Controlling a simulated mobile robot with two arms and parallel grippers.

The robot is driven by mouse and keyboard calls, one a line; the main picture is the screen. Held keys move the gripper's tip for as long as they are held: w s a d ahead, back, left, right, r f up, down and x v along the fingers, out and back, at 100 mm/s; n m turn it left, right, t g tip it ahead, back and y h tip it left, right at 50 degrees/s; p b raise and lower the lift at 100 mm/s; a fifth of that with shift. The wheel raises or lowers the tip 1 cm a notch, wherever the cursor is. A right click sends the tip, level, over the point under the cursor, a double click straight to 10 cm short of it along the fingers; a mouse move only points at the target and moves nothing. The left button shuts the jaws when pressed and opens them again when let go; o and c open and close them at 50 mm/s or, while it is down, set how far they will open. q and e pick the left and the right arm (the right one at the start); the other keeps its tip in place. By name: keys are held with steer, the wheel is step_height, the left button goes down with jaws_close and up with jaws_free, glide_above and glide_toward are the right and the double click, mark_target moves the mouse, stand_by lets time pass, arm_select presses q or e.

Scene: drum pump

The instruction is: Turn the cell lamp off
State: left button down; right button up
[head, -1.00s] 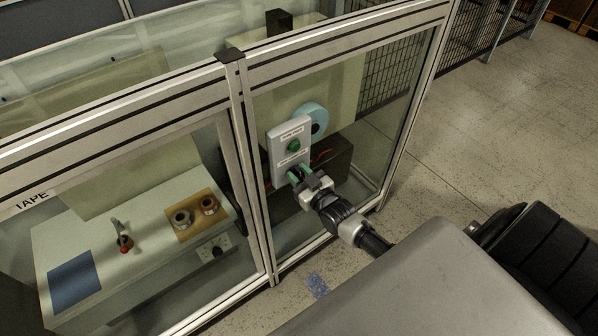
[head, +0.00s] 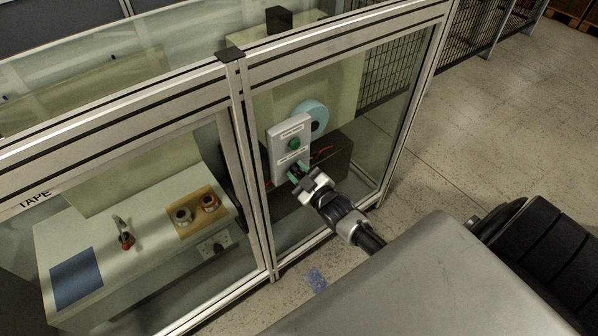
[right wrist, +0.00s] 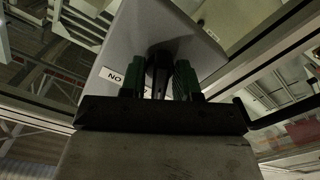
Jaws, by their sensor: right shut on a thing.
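A pale grey control box (head: 281,138) with a green round button (head: 294,144) and white labels is mounted at the glazed cell's right panel. My right gripper (head: 299,172) is at the lower part of this box. In the right wrist view its green fingers (right wrist: 160,82) are shut on a black switch handle (right wrist: 158,66) on the box face. A label (right wrist: 112,75) shows beside the left finger. The gripper hides most of the switch. The cell lamp itself cannot be made out. My left gripper is out of view.
The aluminium cell frame (head: 245,150) and its glass stand close around the box. Behind the glass, a bench (head: 150,230) holds a blue mat (head: 75,278) and a brown tray (head: 184,232) with rolls. Open floor (head: 480,150) lies to the right.

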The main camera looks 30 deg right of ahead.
steer(key=o, duration=0.6)
steer(key=s, duration=1)
steer(key=shift+s+d+b, duration=0.3)
steer(key=shift+s, duration=0.1)
steer(key=shift+f, duration=0.1)
